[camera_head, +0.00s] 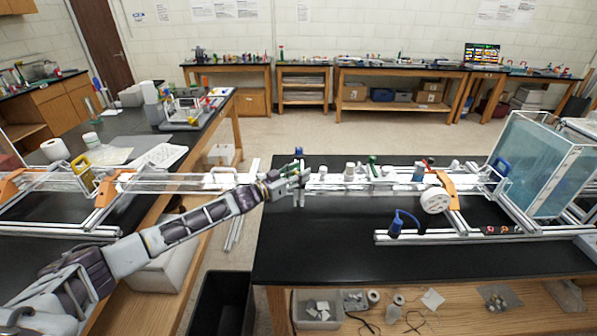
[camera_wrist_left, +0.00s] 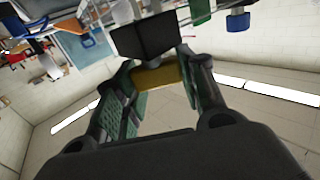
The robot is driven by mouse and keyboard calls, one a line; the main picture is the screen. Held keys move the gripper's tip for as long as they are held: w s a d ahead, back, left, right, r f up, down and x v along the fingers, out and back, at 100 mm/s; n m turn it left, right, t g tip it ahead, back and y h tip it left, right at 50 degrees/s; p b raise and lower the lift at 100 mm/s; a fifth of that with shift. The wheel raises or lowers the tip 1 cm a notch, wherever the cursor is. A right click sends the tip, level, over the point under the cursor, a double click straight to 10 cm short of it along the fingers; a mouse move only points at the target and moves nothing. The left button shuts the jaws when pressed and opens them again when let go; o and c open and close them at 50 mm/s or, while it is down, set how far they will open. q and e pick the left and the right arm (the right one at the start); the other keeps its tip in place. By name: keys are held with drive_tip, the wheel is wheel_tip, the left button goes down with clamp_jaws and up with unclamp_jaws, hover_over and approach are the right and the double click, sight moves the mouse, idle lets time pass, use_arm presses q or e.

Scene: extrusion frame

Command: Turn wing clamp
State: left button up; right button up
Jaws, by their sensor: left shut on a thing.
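My left arm reaches from the lower left to the left end of the extrusion frame (camera_head: 345,186) on the middle bench. My left gripper (camera_head: 291,184) is at that end, among small fittings. In the left wrist view, my left gripper (camera_wrist_left: 160,77) is shut on a yellow piece, the wing clamp (camera_wrist_left: 157,76), with one green-padded finger on each side. A black block (camera_wrist_left: 146,38) adjoins the yellow piece. In the head view the wing clamp is too small and too covered by the gripper to make out. My right gripper is not in view.
A clear tank (camera_head: 540,165) stands at the right. An orange bracket (camera_head: 447,190), a white round part (camera_head: 434,200) and a blue clamp (camera_head: 396,226) are on the frame. A gap separates the middle bench from the left bench. The front of the black benchtop (camera_head: 320,262) is clear.

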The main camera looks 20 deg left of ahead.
use_arm(q)
drive_tip(key=shift+a+r+m+g+h+p, duration=0.15)
drive_tip(key=shift+m+g+h+p, duration=0.15)
drive_tip(key=shift+m+g+h, duration=0.15)
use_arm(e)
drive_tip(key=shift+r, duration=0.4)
use_arm(q)
drive_tip(key=shift+m+g+h, duration=0.45)
drive_tip(key=shift+h, duration=0.2)
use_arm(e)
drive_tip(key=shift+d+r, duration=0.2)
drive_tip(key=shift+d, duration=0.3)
use_arm(q)
drive_tip(key=o, duration=0.9)
drive_tip(key=shift+o, duration=0.6)
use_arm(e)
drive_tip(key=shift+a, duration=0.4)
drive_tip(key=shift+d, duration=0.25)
use_arm(q)
drive_tip(key=shift+s, duration=0.1)
drive_tip(key=v, duration=1.1)
drive_tip(key=shift+s+a, duration=0.2)
drive_tip(key=shift+a, duration=0.05)
